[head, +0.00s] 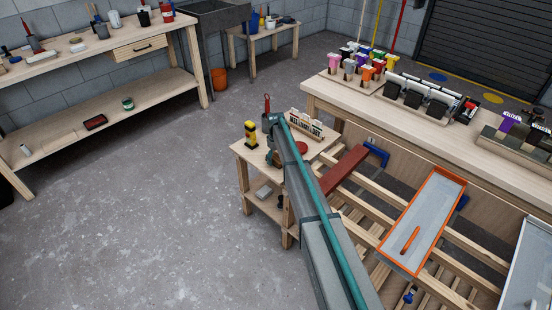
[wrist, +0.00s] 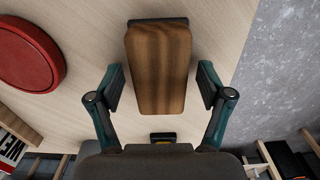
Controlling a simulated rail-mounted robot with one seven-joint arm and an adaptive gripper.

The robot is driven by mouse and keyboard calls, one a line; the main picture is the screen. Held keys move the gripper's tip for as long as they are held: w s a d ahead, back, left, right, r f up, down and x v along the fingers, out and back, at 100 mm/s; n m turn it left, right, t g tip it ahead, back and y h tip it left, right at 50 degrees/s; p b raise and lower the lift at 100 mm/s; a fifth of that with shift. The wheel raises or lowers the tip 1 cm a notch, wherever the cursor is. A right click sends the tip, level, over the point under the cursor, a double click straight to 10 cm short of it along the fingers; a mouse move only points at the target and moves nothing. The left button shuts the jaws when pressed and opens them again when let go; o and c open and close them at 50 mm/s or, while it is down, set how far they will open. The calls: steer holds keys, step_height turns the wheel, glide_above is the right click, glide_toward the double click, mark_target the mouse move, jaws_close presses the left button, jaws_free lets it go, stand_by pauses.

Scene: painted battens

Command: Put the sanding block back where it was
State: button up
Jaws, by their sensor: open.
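The sanding block, a brown wood-grained block with a dark layer under it, lies on a pale wooden surface in the wrist view (wrist: 158,70). My gripper (wrist: 161,90) is open, with one finger on each side of the block and a visible gap on both sides. In the head view my arm reaches over the small wooden side table (head: 240,149). The block cannot be made out there, and my arm covers part of the tabletop.
A red round object (wrist: 30,55) lies left of the block. A yellow-and-black object (head: 251,133) stands at the table's left edge. A lettered rack (head: 305,125) stands at the back. Right of the table are battens, a red board (head: 344,170) and an orange-rimmed tray (head: 455,182).

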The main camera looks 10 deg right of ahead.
mark_target(276, 157)
step_height(276, 157, up, 12)
steer(key=b, duration=0.3)
steer(key=shift+r, duration=0.15)
stand_by(0.4)
steer(key=s+f+m, duration=0.2)
steer(key=s+f, duration=0.2)
steer(key=s, duration=1.2)
steer(key=s+f+m, duration=0.3)
steer(key=s+f, duration=0.1)
steer(key=s, duration=1.2)
steer(key=s+f+m, duration=0.2)
steer(key=s+f, duration=0.2)
steer(key=s, duration=1.2)
steer(key=s+f+g, duration=0.3)
steer(key=s+f, duration=0.6)
steer(key=s, duration=0.5)
steer(key=s+f+g, duration=0.3)
steer(key=s+f, duration=0.6)
steer(key=s, duration=0.5)
steer(key=shift+g, duration=0.4)
